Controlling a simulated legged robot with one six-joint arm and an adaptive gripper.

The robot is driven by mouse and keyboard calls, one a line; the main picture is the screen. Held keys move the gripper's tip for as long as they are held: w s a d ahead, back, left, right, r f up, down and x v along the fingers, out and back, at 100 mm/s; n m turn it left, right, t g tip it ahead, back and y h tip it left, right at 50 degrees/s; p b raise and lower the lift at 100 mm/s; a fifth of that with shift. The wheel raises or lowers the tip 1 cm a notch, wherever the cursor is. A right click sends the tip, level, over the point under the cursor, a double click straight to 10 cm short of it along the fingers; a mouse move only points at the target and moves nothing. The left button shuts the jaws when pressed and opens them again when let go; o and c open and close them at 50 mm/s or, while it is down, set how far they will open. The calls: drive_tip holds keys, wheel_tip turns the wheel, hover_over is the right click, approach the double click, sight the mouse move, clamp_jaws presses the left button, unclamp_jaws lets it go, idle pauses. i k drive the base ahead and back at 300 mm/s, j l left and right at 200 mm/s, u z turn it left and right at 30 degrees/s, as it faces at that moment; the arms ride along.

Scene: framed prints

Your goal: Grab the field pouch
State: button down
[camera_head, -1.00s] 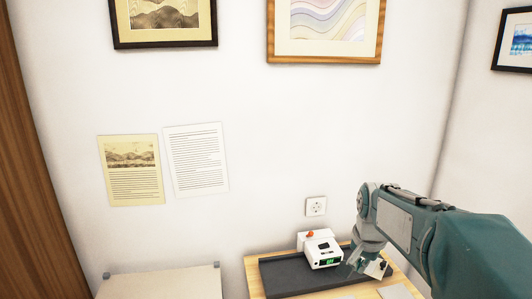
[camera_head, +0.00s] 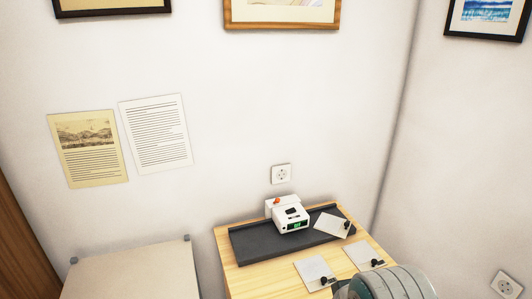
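I cannot make out a field pouch in this view. A white device (camera_head: 288,214) with an orange knob and a green display sits on a dark tray (camera_head: 262,243) on a wooden table (camera_head: 250,277). Two similar plates lie on the bare wood in front, a left one (camera_head: 312,271) and a right one (camera_head: 362,256). A rounded teal part of my arm shows at the bottom edge, covering the table's near right part. My gripper's fingers are not in view.
A beige surface (camera_head: 130,277) with dark corner pieces stands left of the table, with a gap between. Two printed sheets (camera_head: 88,148) (camera_head: 155,133) hang on the wall. Framed prints (camera_head: 281,27) hang above. A socket (camera_head: 281,174) is above the table, and a wall corner is at right.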

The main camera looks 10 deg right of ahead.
sight(340, 227)
drive_tip(key=i+z, duration=0.1)
drive_tip(key=z, duration=0.3)
drive_tip(key=j+z, duration=0.15)
drive_tip(key=z, duration=0.3)
drive_tip(key=j+z, duration=0.15)
drive_tip(key=z, duration=0.25)
drive_tip(key=i+j+z, duration=0.15)
drive_tip(key=i+l+u, duration=0.15)
drive_tip(key=u, duration=0.2)
drive_tip(key=i+l+u, duration=0.7)
drive_tip(key=k+j, duration=0.1)
drive_tip(key=j, duration=0.05)
